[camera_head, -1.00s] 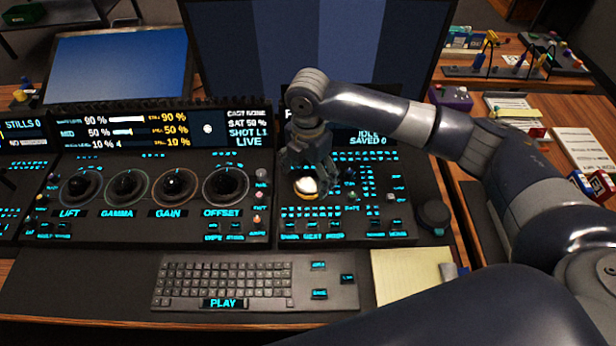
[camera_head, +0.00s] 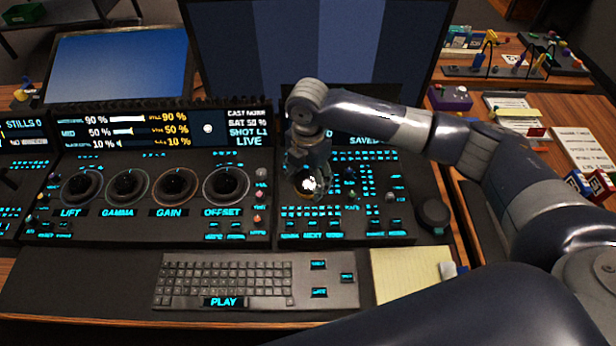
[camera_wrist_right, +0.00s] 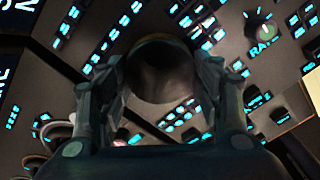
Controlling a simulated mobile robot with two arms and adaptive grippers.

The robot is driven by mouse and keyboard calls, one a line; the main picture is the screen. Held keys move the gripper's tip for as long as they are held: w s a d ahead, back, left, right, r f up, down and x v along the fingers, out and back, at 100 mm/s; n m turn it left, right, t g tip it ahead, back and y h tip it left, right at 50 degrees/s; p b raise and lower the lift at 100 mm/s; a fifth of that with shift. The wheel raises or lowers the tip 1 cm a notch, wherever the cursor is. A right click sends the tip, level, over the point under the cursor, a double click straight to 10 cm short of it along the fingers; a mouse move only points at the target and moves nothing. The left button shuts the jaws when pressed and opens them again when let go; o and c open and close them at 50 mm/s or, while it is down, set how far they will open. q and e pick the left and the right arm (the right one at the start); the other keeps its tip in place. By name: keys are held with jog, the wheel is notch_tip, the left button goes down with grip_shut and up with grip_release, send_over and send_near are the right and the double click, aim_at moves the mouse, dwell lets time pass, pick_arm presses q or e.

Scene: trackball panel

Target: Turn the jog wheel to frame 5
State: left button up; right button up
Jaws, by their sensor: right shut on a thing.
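The jog wheel (camera_head: 309,185) is a small round dark knob with a bright top on the right-hand panel. My right gripper (camera_head: 308,178) comes down on it from above, with its fingers around it. In the right wrist view the wheel (camera_wrist_right: 162,72) sits as a dark round shape between the two fingers of the gripper (camera_wrist_right: 160,85), which is shut on it. The display (camera_head: 362,139) behind the wrist is partly hidden by my arm; "SAVED" shows, but I cannot read a frame number. My left gripper is out of view.
Lit buttons (camera_head: 312,235) surround the wheel closely. Several larger dials (camera_head: 226,185) stand to the left. A keyboard (camera_head: 225,281) lies in front, with a yellow notepad (camera_head: 408,275) to its right. A dark round knob (camera_head: 434,214) stands at the panel's right.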

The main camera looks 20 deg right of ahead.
jog(key=shift+s+r+m+p, duration=0.15)
jog(key=shift+m+p, duration=0.15)
jog(key=shift+p, duration=0.35)
jog(key=m+p, duration=0.9)
jog(key=p, duration=0.2)
jog(key=shift+p, duration=0.4)
jog(key=m+p, duration=0.3)
jog(key=shift+w+m, duration=0.25)
jog(key=shift+m, duration=0.15)
jog(key=shift+m+p, duration=1.35)
jog(key=shift+m, duration=0.65)
jog(key=shift+w+f, duration=0.1)
jog(key=shift+f, duration=0.1)
jog(key=o, duration=1.1)
jog(key=shift+r, duration=0.1)
